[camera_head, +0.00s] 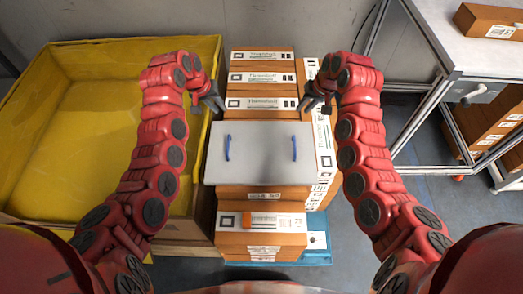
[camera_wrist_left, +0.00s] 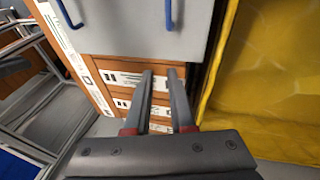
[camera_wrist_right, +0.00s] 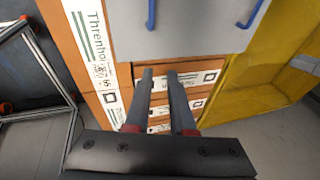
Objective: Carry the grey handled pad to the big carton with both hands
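The grey pad (camera_head: 260,165) lies flat on a stack of brown boxes, with a blue handle on its left (camera_head: 228,148) and another on its right (camera_head: 294,148). The big open carton (camera_head: 208,55), yellow inside, stands left of the stack. My left gripper (camera_head: 217,102) is beyond the pad's far left corner, open and empty. My right gripper (camera_head: 314,105) is beyond its far right corner, also open and empty. The pad also shows at the top of the left wrist view (camera_wrist_left: 125,30) and right wrist view (camera_wrist_right: 190,35). Neither gripper touches a handle.
Labelled brown boxes (camera_head: 262,80) are stacked beyond and under the pad, on a blue pallet (camera_head: 318,250). A metal-framed table (camera_head: 430,25) with a box (camera_head: 490,20) stands at the right. Grey floor shows between the stack and table.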

